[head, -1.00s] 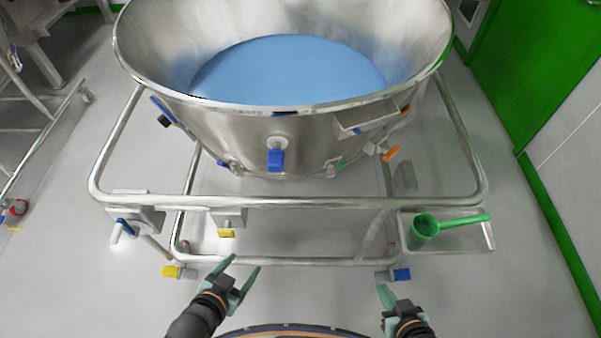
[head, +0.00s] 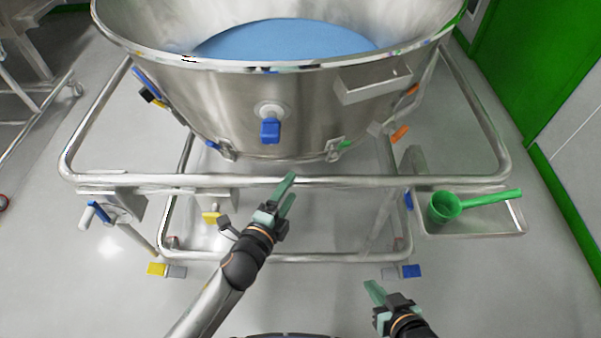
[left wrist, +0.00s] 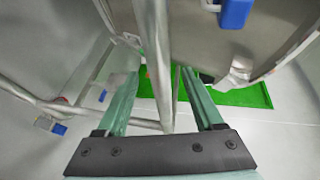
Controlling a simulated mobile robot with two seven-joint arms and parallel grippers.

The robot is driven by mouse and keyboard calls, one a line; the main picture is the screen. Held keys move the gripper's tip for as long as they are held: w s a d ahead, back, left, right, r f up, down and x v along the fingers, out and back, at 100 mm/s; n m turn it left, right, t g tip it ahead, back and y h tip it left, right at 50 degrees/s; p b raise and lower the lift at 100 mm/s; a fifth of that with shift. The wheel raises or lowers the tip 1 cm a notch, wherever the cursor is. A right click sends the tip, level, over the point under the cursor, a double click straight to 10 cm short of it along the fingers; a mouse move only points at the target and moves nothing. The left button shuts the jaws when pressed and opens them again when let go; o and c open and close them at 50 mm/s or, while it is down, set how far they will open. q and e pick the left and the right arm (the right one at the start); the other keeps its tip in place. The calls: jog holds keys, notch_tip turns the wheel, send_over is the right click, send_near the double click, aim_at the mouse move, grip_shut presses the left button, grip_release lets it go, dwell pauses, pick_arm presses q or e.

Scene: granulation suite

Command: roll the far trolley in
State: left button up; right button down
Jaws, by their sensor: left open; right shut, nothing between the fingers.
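A steel trolley with a tubular frame (head: 320,181) carries a large steel bowl (head: 200,95) holding blue material (head: 285,38). I cannot tell whether this is the far trolley; part of another steel frame (head: 38,118) shows at the left edge. My left gripper (head: 288,192) is open and empty, its fingertips close to the front top rail. In the left wrist view the rail (left wrist: 155,60) runs between the open fingers (left wrist: 158,90); contact cannot be told. My right gripper (head: 375,292) is shut and empty, low in front of the trolley, apart from it.
A side tray (head: 490,228) on the trolley holds a green scoop (head: 445,208). A crank handle (head: 92,213) sits at the front left. Yellow (head: 156,269) and blue (head: 411,271) pedals are near the floor.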

pick_arm(q)
jog(key=b+x, duration=0.1)
jog(key=x, duration=0.6)
jog(key=shift+w+d+f, duration=0.1)
jog(key=shift+w, duration=0.05)
grip_shut()
dwell(0.3)
dwell(0.9)
